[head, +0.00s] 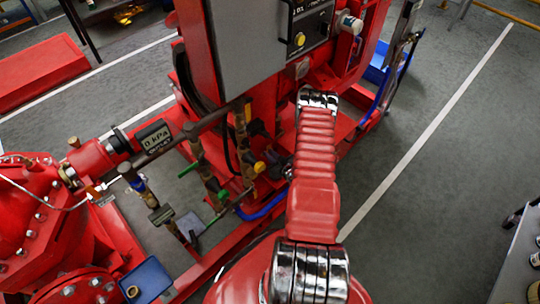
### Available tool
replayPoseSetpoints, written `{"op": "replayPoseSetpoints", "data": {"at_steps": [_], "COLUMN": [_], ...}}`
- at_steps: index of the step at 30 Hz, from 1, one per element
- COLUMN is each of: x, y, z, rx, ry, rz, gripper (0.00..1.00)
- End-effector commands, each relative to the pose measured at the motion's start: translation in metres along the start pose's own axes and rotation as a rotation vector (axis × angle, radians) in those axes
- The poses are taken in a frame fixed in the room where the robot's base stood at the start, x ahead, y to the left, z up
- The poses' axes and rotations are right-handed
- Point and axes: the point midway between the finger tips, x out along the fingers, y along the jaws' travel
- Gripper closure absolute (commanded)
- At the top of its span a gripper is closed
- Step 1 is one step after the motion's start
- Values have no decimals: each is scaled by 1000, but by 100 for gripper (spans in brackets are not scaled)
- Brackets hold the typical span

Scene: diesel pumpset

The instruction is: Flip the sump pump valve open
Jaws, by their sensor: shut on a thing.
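Several small valves sit on the pipework left of my arm, low on the red pumpset. One has a green lever (188,170), another a green handle (222,195), and one a yellow knob (259,167). I cannot tell which of them is the sump pump valve, or read its position. My red arm reaches up the middle of the head view to a chrome elbow and covers what lies behind it. My gripper cannot be made out; it seems hidden behind the arm, so its contact with any valve does not show.
A grey control cabinet (245,45) stands above the pipework. A gauge labelled OUTLET (153,136) and a large red pump casing (35,205) are at left. A blue box (146,279) lies at lower left. The grey floor (440,160) at right is largely clear.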

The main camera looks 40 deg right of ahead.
Motion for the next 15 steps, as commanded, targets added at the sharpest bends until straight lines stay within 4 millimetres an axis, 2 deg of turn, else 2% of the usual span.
{"op": "replayPoseSetpoints", "data": {"at_steps": [15], "x": [-3], "y": [10], "z": [4], "rx": [-42], "ry": [-4], "rz": [-102], "gripper": [100]}}
